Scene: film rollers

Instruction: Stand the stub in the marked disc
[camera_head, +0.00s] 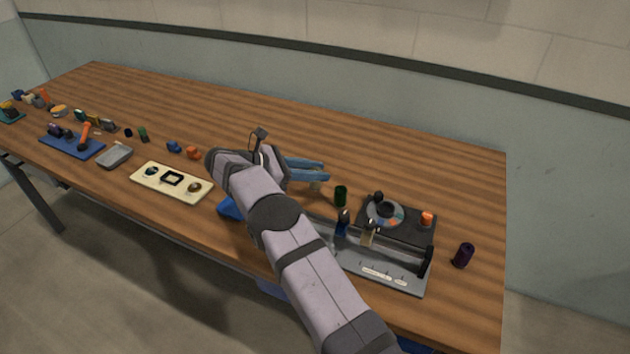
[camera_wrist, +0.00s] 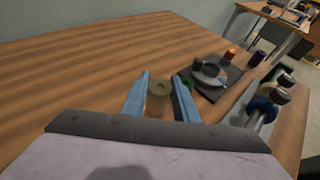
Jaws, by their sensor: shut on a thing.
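My gripper (camera_head: 322,170) points right above the table, with its blue fingers shut on a short tan cylinder (camera_head: 316,187), which I take as the stub. In the wrist view the stub (camera_wrist: 159,97) sits between the fingers (camera_wrist: 160,79), upright, with a small dark hole in its top. Whether its lower end touches the table I cannot tell. The grey disc (camera_head: 372,213) with coloured segments and a dark middle lies on a dark square base (camera_head: 410,228), to the right of my gripper. In the wrist view the disc (camera_wrist: 210,76) is beyond the right finger.
A green cylinder (camera_head: 340,196) stands between the stub and the disc. A grey rack (camera_head: 385,268) with rollers lies in front of the base. An orange piece (camera_head: 427,219) is on the base, and a purple cylinder (camera_head: 463,256) stands further right. The table behind is clear.

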